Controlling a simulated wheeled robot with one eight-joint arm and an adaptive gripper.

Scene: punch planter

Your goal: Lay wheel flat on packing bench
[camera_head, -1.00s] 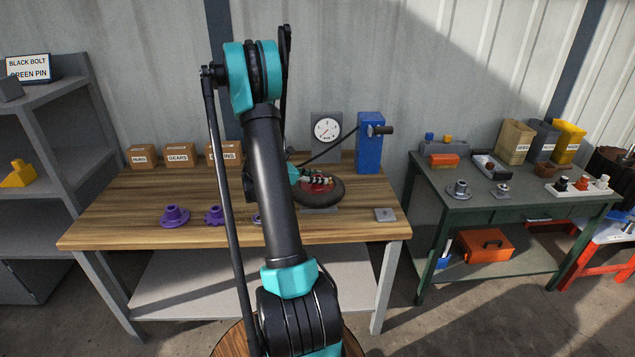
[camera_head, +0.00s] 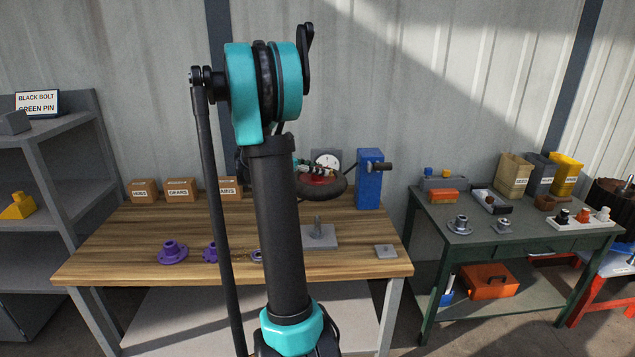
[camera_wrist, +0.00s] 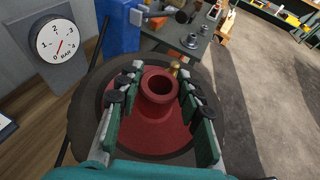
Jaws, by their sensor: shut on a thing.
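The wheel, a dark tyre with a red hub, is held in the air above the wooden bench; its tyre (camera_head: 325,189) shows right of my arm in the head view. In the wrist view its red hub (camera_wrist: 150,128) has a raised central collar, and the tyre spreads around it. My gripper (camera_wrist: 158,88) is shut on the hub, with a finger on either side of the collar; in the head view my gripper (camera_head: 318,167) is partly hidden by the wheel and arm. A grey plate with an upright post (camera_head: 318,235) stands on the bench below the wheel. Which surface is the packing bench is unclear.
A pressure gauge (camera_head: 327,158) and blue post (camera_head: 369,180) stand behind the wheel. Purple parts (camera_head: 172,252) and a small grey block (camera_head: 386,251) lie along the wooden bench (camera_head: 120,262). A green table (camera_head: 480,236) at right carries several parts and bins.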

